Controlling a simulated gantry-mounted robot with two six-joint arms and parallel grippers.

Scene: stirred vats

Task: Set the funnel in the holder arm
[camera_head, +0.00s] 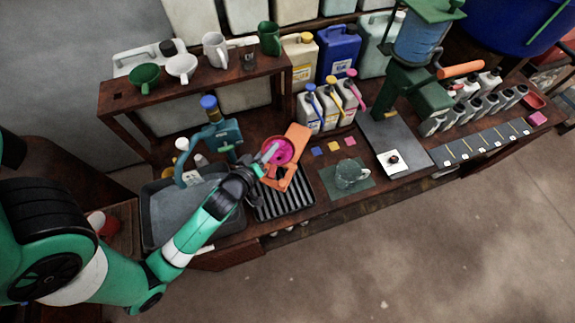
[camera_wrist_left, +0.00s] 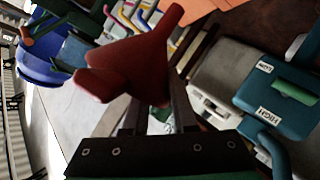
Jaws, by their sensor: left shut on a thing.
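My left gripper (camera_head: 264,166) is shut on the funnel (camera_head: 280,150), which shows as a round pink-red bowl in the head view. In the left wrist view the funnel (camera_wrist_left: 140,60) is dark red, tilted between the fingers, with its narrow end pointing up and right. An orange piece (camera_head: 299,135), which looks like the holder arm, stands right by the funnel, with more orange below it. The funnel and gripper cover part of it, so I cannot tell whether they touch. My right gripper is not in view.
A black ribbed tray (camera_head: 283,205) lies below the gripper. A grey basin (camera_head: 160,225) and a teal machine (camera_head: 222,140) are to the left. A glass cup (camera_head: 350,174) stands on a green mat to the right. A wooden shelf (camera_head: 200,88) with cups stands behind.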

